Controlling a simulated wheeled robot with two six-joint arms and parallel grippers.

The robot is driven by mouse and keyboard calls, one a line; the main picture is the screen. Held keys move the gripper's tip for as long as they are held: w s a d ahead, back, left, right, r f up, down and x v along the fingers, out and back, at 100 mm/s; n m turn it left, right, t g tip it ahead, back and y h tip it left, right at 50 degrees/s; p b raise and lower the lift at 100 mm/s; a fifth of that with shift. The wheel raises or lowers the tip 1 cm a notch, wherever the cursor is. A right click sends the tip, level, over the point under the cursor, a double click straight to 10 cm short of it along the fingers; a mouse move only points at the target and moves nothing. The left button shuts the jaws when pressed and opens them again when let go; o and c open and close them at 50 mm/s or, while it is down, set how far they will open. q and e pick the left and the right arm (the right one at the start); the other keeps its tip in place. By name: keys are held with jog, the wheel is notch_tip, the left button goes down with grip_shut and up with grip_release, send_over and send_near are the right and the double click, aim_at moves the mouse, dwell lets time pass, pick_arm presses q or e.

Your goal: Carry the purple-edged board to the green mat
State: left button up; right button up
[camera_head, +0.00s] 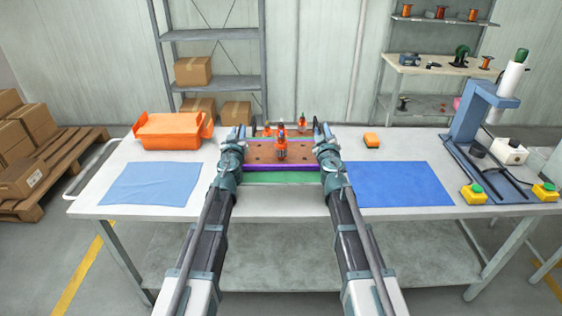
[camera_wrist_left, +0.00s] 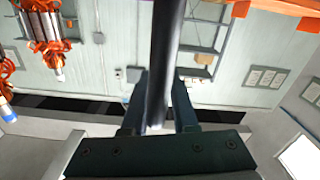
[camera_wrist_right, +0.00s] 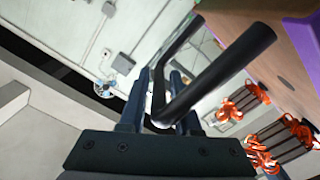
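The purple-edged board (camera_head: 262,153), brown on top, lies between my two grippers at the middle of the table. The green mat (camera_head: 283,178) shows just in front of and below the board's front edge; the rest of it is hidden. I cannot tell whether the board touches it. My left gripper (camera_wrist_left: 160,85) is shut on a black handle bar (camera_wrist_left: 165,40) at the board's left side. My right gripper (camera_wrist_right: 160,78) is shut on another black handle (camera_wrist_right: 225,70) at its right side. An orange armature (camera_head: 281,146) stands on the board.
More orange armatures (camera_head: 302,121) stand behind. A light blue cloth (camera_head: 150,184) and an orange bin (camera_head: 172,131) lie left.

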pick_arm(q)
jog(key=o, duration=0.4)
jog(key=shift+a+r, duration=0.1)
jog(key=shift+r, duration=0.05)
jog(key=shift+c, duration=0.2)
pick_arm(e)
jog(key=o, duration=0.4)
jog(key=shift+d+r, duration=0.1)
jog(key=shift+d, duration=0.05)
jog(key=shift+c, duration=0.2)
pick_arm(q)
jog(key=shift+s, duration=0.15)
pick_arm(e)
jog(key=shift+a, duration=0.2)
pick_arm(q)
jog(key=s, duration=1.1)
jog(key=shift+s, duration=0.4)
pick_arm(e)
jog(key=s, duration=1.2)
